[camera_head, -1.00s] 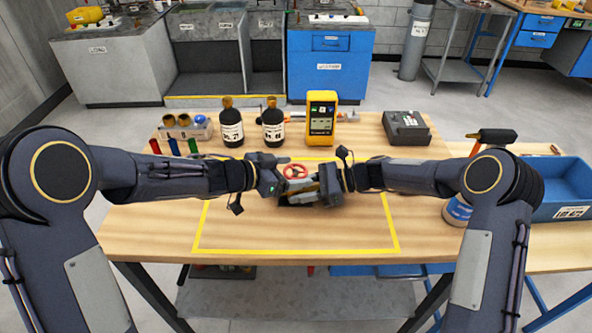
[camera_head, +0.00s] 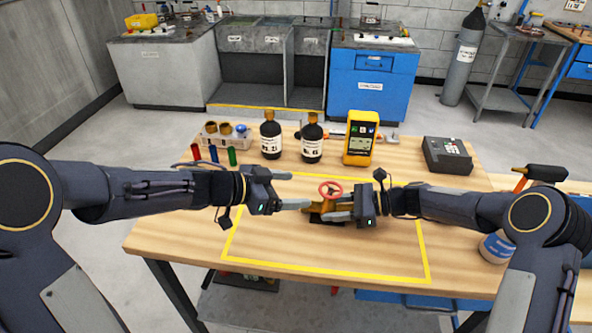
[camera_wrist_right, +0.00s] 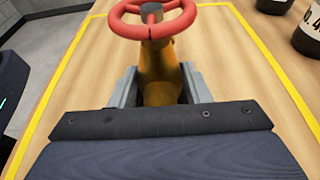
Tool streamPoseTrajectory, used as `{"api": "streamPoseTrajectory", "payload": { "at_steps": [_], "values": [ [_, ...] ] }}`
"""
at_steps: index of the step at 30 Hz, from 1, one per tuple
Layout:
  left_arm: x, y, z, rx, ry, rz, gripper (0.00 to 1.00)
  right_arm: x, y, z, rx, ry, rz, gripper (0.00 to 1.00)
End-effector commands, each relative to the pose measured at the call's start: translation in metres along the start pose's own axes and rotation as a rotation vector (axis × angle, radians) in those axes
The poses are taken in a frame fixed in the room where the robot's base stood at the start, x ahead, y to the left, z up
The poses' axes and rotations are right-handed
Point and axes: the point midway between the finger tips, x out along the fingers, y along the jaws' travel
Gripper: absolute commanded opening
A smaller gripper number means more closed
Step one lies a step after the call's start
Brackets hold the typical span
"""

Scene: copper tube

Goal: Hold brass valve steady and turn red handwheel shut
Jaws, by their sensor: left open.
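The brass valve (camera_head: 318,205) stands within the yellow outline on the bench, with its red handwheel (camera_head: 330,190) on top. In the right wrist view the brass body (camera_wrist_right: 160,75) sits between my right gripper's fingers (camera_wrist_right: 160,88), which appear to touch it on both sides. The red handwheel (camera_wrist_right: 152,20) is above and beyond them. My right gripper (camera_head: 338,206) comes to the valve from the right. My left gripper (camera_head: 300,190) is open and empty to the left of the handwheel, its fingers pointing at the valve. Part of the valve is hidden by the fingers.
Behind the outline stand a tube rack (camera_head: 224,138), two dark bottles (camera_head: 271,140), a yellow meter (camera_head: 361,140) and a grey box (camera_head: 447,155). A blue-labelled can (camera_head: 497,247) is at the right. The front of the outlined area is clear.

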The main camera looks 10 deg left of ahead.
Motion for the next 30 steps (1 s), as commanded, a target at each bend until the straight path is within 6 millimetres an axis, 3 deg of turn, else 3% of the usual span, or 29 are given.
{"api": "streamPoseTrajectory", "payload": {
  "at_steps": [1, 6, 17, 30],
  "values": [
    [0.0, 0.0, 0.0, 0.0, 0.0, 0.0, 0.76, 0.0, 0.0, 0.001, -0.001, -0.001, 0.0, 0.48],
    [0.0, 0.0, 0.0, 0.001, 0.0, 0.0, 0.76, 0.0, 0.0, 0.0, -0.001, 0.0, 0.0, 0.69],
    [0.0, 0.0, 0.0, 0.001, 0.0, 0.0, 0.76, -0.008, -0.001, 0.0, 0.0, 0.0, -0.002, 0.69],
    [0.0, 0.0, 0.0, 0.001, 0.0, 0.0, 0.76, -0.093, -0.001, 0.0, 0.0, 0.001, -0.005, 0.69]
  ]
}}
